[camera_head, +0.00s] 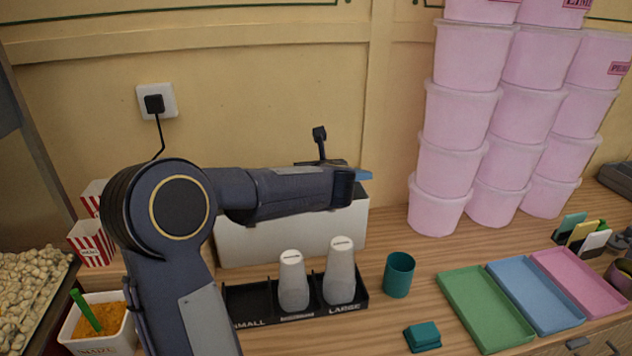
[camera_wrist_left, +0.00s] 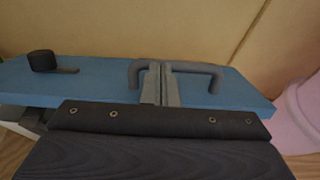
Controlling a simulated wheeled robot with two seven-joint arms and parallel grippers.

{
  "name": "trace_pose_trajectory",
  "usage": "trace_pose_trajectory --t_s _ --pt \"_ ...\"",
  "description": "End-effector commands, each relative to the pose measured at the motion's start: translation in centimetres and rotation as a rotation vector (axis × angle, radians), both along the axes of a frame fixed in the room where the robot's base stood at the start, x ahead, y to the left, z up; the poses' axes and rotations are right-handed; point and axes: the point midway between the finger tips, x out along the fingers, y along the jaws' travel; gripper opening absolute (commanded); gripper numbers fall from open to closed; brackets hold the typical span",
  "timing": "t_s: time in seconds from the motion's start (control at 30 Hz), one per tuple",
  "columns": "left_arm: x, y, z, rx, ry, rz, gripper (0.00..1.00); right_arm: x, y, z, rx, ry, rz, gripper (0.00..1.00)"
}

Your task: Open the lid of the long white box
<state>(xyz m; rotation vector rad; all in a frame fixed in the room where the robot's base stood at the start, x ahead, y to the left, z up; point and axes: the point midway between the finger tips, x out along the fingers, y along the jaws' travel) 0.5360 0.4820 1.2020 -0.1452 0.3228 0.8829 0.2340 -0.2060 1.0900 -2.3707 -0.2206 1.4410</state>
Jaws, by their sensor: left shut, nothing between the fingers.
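The long white box (camera_head: 290,236) stands against the back wall in the head view, largely hidden behind my left arm. A bit of its blue lid (camera_head: 364,174) shows past my wrist. In the left wrist view, the blue lid (camera_wrist_left: 95,78) spans the picture, with a grey bar handle (camera_wrist_left: 205,68) on it. My left gripper (camera_wrist_left: 160,82) is shut and empty, its fingertips at the left part of the handle; whether they touch it is unclear. A white corner of the box (camera_wrist_left: 22,115) shows under the lid. I cannot tell whether the lid is fully down. My right gripper is not in view.
A black rack (camera_head: 250,302) with two white-capped bottles stands before the box, beside a teal cup (camera_head: 399,275). Stacked pink tubs (camera_head: 437,208) stand close on the right. Green (camera_head: 483,308), blue (camera_head: 535,296) and pink (camera_head: 580,283) trays lie front right. Striped cartons (camera_head: 91,243) stand left.

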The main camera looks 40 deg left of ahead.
Motion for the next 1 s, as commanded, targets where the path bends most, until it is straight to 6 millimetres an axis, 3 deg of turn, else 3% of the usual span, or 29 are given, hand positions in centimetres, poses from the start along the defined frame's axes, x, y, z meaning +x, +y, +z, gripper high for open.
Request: trace_pose_trajectory --t_s 0.5,0.73,1.0 --pt "3.3 4.1 4.2 -0.001 0.001 0.001 0.00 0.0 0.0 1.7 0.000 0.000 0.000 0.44" --pt "4.9 6.1 5.0 0.001 0.002 0.000 0.00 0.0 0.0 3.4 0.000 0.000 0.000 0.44" --pt "5.1 6.3 4.7 0.000 0.002 -0.001 0.00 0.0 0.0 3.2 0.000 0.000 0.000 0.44"
